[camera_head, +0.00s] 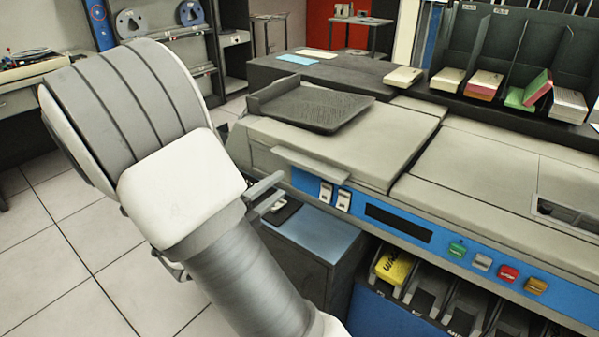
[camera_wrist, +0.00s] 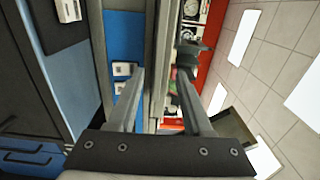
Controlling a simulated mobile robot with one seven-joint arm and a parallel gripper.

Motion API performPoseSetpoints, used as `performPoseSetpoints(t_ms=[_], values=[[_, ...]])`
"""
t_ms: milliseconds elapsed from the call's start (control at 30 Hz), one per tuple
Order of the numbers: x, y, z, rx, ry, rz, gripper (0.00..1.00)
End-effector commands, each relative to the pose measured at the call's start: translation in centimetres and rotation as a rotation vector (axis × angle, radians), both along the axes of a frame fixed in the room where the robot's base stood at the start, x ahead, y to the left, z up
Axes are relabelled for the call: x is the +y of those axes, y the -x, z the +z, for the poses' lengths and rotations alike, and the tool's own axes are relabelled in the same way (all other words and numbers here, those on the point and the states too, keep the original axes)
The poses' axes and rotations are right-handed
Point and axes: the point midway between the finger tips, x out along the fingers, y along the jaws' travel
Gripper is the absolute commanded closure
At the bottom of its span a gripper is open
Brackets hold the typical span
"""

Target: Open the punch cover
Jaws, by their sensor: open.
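The punch cover (camera_head: 345,138) is a flat beige lid on the left part of the machine, lying down level. A protruding lip (camera_head: 311,167) runs along its front left edge, above the blue panel. My gripper (camera_head: 276,192) is just in front of and below this lip, partly hidden by my wrist. In the wrist view, my gripper (camera_wrist: 160,75) is open, with its two fingers apart and nothing held. A grey edge (camera_wrist: 164,45) of the machine shows in line with the gap between the fingers. I cannot tell whether they touch it.
The blue front panel has white switches (camera_head: 335,195) close to my gripper and coloured buttons (camera_head: 481,262) further right. A blue-topped cabinet (camera_head: 318,238) stands below. Tiled floor (camera_head: 60,260) is free at left.

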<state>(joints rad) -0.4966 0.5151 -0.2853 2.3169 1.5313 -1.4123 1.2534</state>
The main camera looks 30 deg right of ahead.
Motion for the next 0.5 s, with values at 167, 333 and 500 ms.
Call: performPoseSetpoints(t_ms=[167, 333, 500], values=[[-3.9, -1.2, -0.1, 0.0, 0.001, -0.005, 0.5], [-6.6, -2.2, -0.1, 0.0, -0.001, -0.003, 0.5], [-8.2, -2.9, -0.1, 0.0, -0.001, -0.001, 0.5]])
